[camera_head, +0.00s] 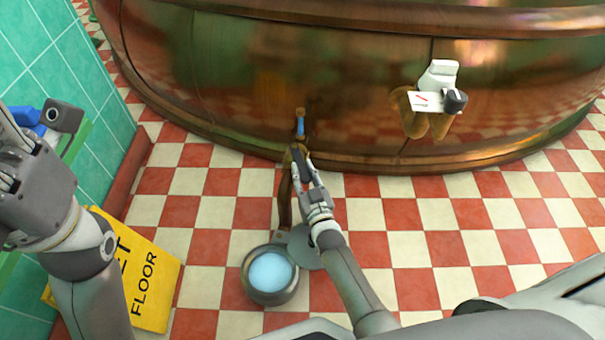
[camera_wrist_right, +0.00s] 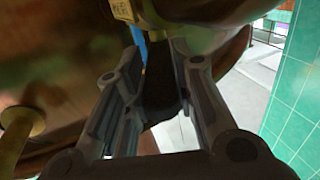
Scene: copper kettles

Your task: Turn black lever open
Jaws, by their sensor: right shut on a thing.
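The black lever (camera_wrist_right: 160,80) stands between the two fingers of my right gripper (camera_wrist_right: 157,95) in the wrist view, below a brass fitting (camera_wrist_right: 124,10). In the head view my right gripper (camera_head: 303,168) reaches to a small tap with a blue part (camera_head: 300,126) low on the copper kettle (camera_head: 280,90). It is shut on the lever, whose far end is dark and hard to make out. My left gripper (camera_head: 12,165) is partly cut off at the left edge, away from the kettle, and its fingers are unclear.
A yellow floor sign (camera_head: 150,285) lies at the lower left beside the green tiled wall (camera_head: 50,45).

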